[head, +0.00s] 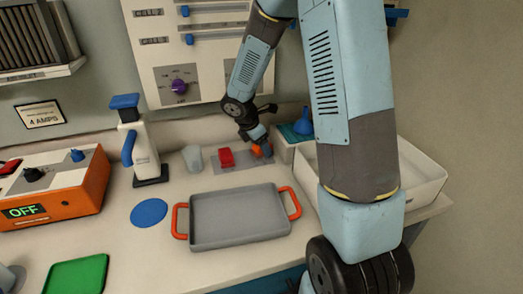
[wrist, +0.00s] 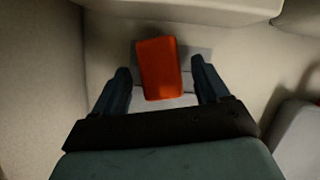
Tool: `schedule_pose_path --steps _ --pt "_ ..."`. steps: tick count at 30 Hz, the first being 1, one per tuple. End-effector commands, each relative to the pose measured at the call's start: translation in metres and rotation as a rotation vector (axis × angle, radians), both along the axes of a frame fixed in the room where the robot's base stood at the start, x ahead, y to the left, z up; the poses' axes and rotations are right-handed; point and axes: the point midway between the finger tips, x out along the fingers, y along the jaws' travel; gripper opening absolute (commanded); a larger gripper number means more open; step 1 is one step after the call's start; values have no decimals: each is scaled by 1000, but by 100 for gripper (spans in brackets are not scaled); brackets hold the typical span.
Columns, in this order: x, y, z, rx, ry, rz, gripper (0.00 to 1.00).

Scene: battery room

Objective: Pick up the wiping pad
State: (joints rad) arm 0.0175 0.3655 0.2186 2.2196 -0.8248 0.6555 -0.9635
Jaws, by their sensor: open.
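An orange block (wrist: 160,68), which I take as the wiping pad, lies on or just above a grey plate (wrist: 195,75) in the wrist view. My gripper (wrist: 160,66) is open, with one finger on each side of the block and a visible gap to each. In the head view the orange block (head: 257,151) shows only in part below my gripper (head: 262,147), at the right end of the grey plate (head: 240,169). My arm hides the rest of it.
A red block (head: 226,157) sits on the same plate to the left, beside a grey cup (head: 193,158). A grey tray (head: 238,217) with orange handles stands in front. A white bin (head: 425,177) is at the right. A blue disc (head: 149,212) lies left of the tray.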

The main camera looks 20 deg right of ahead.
Motion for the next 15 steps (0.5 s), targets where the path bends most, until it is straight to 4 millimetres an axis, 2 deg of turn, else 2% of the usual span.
schedule_pose_path --steps 6,15 --pt "0 0 0 0 0 0 73" --pt "0 0 0 0 0 1 44"
